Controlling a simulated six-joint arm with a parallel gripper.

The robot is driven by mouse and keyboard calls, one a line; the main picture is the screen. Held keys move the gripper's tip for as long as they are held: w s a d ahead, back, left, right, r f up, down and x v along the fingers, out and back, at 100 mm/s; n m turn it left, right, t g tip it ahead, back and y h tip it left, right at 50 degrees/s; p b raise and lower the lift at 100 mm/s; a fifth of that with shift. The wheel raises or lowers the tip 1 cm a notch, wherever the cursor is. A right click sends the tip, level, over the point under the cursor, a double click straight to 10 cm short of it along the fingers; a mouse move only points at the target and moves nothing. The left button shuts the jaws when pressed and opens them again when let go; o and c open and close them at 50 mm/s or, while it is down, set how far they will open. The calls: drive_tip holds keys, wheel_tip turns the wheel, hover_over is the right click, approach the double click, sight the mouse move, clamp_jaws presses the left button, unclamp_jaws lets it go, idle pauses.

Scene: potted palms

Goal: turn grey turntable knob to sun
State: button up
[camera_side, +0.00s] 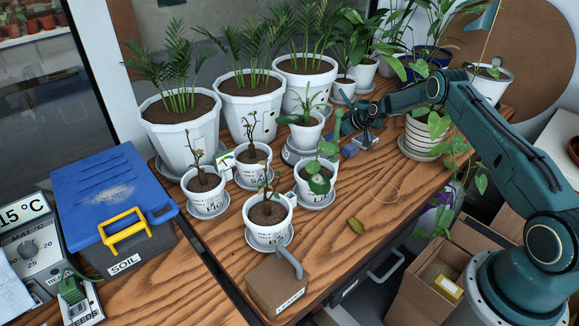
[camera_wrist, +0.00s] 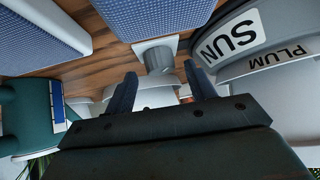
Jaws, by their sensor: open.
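In the wrist view, a grey knob (camera_wrist: 158,60) stands on a small pale plate beyond my fingertips. My gripper (camera_wrist: 161,72) is open, with one finger on each side of the knob's line; I cannot tell whether they touch it. A white SUN label (camera_wrist: 230,38) is on the grey turntable (camera_wrist: 264,18) to the right. A pot marked PLUM (camera_wrist: 290,57) is next to it. In the side view, my gripper (camera_side: 362,118) is low beside a potted plant (camera_side: 306,132) on the turntable (camera_side: 290,156). The knob cannot be made out there.
Blue textured pads (camera_wrist: 148,14) lie beside the knob in the wrist view. Large palm pots (camera_side: 250,105) stand behind, and several small white pots (camera_side: 268,222) stand in front. A stacked pot (camera_side: 420,138) is at the right.

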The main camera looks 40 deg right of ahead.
drive_tip(key=shift+x, duration=0.8)
drive_tip(key=shift+c, duration=0.4)
drive_tip(key=c, duration=0.9)
drive_tip(key=shift+a+m+h, duration=0.1)
drive_tip(key=shift+m+h, duration=0.2)
drive_tip(key=shift+m, duration=0.1)
drive_tip(key=shift+a+m+h, duration=0.15)
drive_tip(key=shift+m+h, duration=0.45)
drive_tip(key=shift+m, duration=0.2)
drive_tip(key=shift+a+m+h, duration=0.1)
drive_tip(key=shift+m+h, duration=1.3)
drive_tip(key=shift+m, duration=0.5)
